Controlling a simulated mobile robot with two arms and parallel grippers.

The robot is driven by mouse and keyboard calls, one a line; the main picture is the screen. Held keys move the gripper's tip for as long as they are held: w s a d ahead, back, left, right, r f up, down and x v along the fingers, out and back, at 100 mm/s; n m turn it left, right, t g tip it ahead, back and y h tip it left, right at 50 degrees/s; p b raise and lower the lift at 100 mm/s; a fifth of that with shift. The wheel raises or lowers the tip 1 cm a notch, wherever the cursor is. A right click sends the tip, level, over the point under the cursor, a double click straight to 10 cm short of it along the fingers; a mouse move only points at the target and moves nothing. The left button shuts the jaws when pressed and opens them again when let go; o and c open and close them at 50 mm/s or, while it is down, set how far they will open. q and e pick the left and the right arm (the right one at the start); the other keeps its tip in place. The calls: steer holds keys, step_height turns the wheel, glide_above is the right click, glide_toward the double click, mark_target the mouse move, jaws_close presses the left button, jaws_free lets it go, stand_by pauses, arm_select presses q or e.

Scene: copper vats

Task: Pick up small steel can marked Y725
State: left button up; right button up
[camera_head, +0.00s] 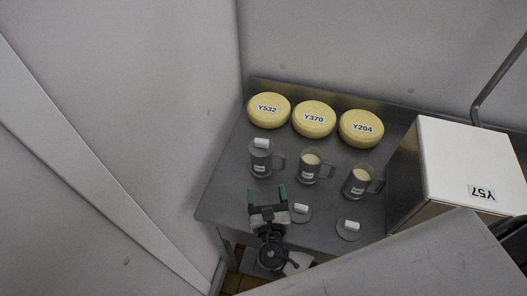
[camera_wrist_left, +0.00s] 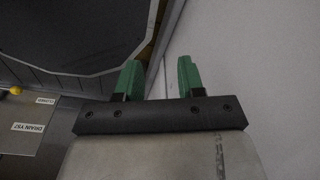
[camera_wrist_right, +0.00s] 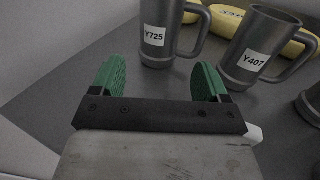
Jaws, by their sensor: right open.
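The small steel can marked Y725 (camera_wrist_right: 157,36) stands upright in the right wrist view, its handle on the right and its top cut off by the frame. In the head view it appears to be the leftmost can (camera_head: 262,160), with a white-knobbed lid on. My right gripper (camera_head: 266,194) is open and empty in front of it, with its fingers pointing towards the can. In the right wrist view the spread fingertips (camera_wrist_right: 161,76) are just short of the can, which stands between their lines. My left gripper (camera_wrist_left: 159,68) is open and empty, away from the table.
An open can marked Y407 (camera_wrist_right: 257,45) stands right of Y725, with another open can (camera_head: 357,183) beyond it. Two loose lids (camera_head: 301,214) (camera_head: 348,230) lie in front. Yellow cheeses (camera_head: 314,118) line the back. A white box marked Y57 (camera_head: 465,165) stands right; a wall is left.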

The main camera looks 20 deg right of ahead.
mark_target(263, 168)
steer(key=w, duration=0.2)
steer(key=w+d+p, duration=0.1)
steer(key=w, duration=0.2)
steer(key=shift+w+r, duration=0.1)
steer(key=shift+w, duration=0.05)
steer(key=w, duration=0.1)
steer(key=w+p, duration=0.1)
steer(key=w, duration=0.1)
steer(key=w+d, duration=0.1)
steer(key=shift+w+r, duration=0.25)
steer(key=shift+w, duration=0.15)
steer(key=shift+w+d+f, duration=0.1)
steer(key=shift+w, duration=0.2)
arm_select(q)
steer(key=shift+s+r, duration=0.2)
steer(key=shift+r, duration=0.4)
steer(key=shift+s+r, duration=0.2)
steer(key=shift+r, duration=0.4)
arm_select(e)
steer(key=shift+c, duration=0.3)
steer(key=c, duration=0.9)
